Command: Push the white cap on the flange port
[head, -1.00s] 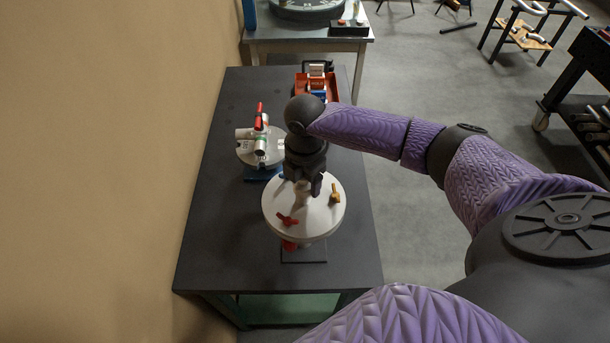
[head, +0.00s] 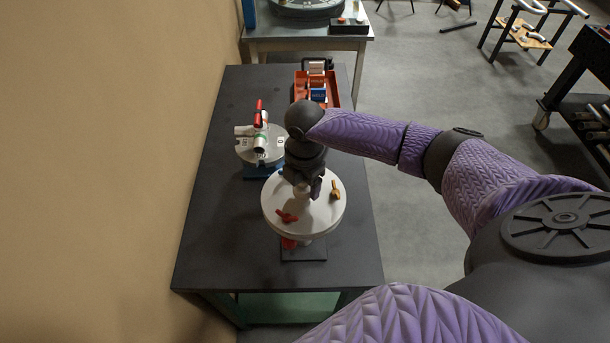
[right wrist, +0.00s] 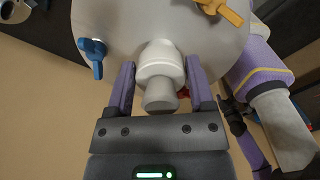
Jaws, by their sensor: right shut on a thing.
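The flange is a round white disc (head: 322,222) standing on the dark table, with its port near its middle. My right gripper (head: 307,192) points down at that middle from above. In the right wrist view the right gripper (right wrist: 160,68) has its two purple fingers on either side of a white stepped cylinder, the white cap (right wrist: 160,65), and is shut on it. The cap is lined up with the disc's port and appears to touch it; how far it is seated I cannot tell. The port is hidden behind the cap.
A red handle (head: 287,216) and a yellow handle (head: 335,190) sit on the disc; a blue handle (right wrist: 94,56) shows in the right wrist view. A valve assembly (head: 260,145) and a red tray (head: 302,88) stand farther back. The table's left side (head: 215,220) is clear.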

